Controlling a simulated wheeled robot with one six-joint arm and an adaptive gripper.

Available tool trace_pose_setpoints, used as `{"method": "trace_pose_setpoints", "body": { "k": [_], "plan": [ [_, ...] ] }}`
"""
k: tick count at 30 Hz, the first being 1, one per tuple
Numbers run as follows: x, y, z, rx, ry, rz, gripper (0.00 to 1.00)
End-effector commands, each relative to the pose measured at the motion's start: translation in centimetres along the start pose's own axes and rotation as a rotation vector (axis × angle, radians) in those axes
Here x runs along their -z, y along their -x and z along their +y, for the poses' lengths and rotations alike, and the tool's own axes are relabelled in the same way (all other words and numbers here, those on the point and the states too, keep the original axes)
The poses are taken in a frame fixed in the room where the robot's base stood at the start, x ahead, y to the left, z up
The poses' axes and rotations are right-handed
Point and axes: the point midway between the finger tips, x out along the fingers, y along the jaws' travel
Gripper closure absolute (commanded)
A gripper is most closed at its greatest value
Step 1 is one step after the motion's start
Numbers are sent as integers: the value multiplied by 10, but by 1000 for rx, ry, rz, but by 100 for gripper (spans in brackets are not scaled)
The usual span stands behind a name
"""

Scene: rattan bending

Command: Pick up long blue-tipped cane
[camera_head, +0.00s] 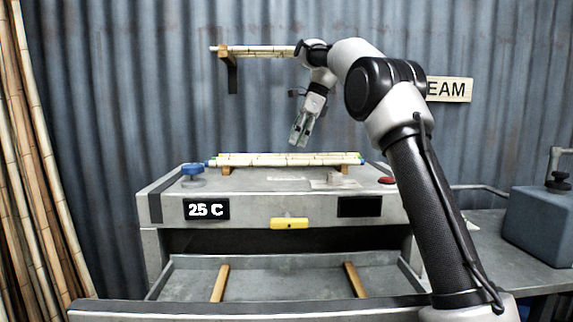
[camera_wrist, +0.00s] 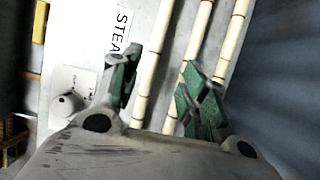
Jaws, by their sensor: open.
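Several pale canes lie side by side across wooden rests on top of the steam box (camera_head: 160,205). The front one, the long blue-tipped cane (camera_head: 240,164), shows a blue end at the left and another at the right. A cane behind it has green marks. My gripper (camera_head: 299,136) is open and empty, pointing down above the middle of the canes, apart from them. In the wrist view my gripper (camera_wrist: 160,90) shows two green-padded fingers spread over three canes (camera_wrist: 195,45). No coloured tips show there, so I cannot tell which is blue-tipped.
The box top has a blue knob (camera_head: 193,171) at left and a red button (camera_head: 387,181) at right. A yellow handle (camera_head: 290,223) is on the front, above an open tray (camera_head: 285,285). A wall bracket (camera_head: 231,72) holds canes behind. Tall canes (camera_head: 30,180) lean at left.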

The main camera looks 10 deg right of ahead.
Motion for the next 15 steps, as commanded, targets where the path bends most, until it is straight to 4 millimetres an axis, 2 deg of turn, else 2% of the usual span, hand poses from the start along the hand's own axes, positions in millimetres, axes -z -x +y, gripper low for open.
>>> {"method": "trace_pose_setpoints", "body": {
  "k": [12, 15],
  "plan": [
    [-8, -57, 9, 0, 2, 2, 56],
    [-8, -66, 9, 2, 2, 1, 56]
  ]
}}
